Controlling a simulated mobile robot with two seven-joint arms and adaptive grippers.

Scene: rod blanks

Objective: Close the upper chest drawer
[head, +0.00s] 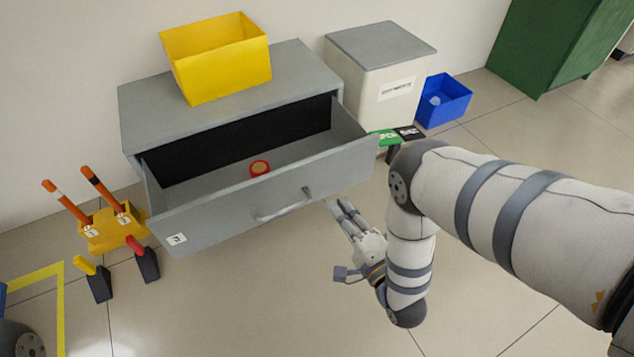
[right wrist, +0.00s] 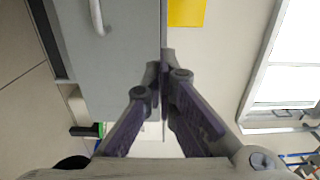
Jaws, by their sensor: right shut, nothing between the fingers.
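The grey chest (head: 132,112) stands against the wall. Its upper drawer (head: 218,218) is pulled far out, with a bar handle (head: 283,204) on its front. A red roll (head: 260,167) lies inside the drawer. My right gripper (head: 336,208) is shut and empty, just in front of the drawer front, right of the handle. In the right wrist view the closed fingertips (right wrist: 166,62) show against the edge of a grey panel (right wrist: 120,65), with a handle (right wrist: 97,18) at the top. I cannot tell whether they touch it. My left gripper is not in view.
A yellow bin (head: 220,70) sits on the chest. A white bin with a grey lid (head: 380,85) and a blue bin (head: 443,100) stand to the right. A yellow holder (head: 112,230) with orange rods stands left of the drawer.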

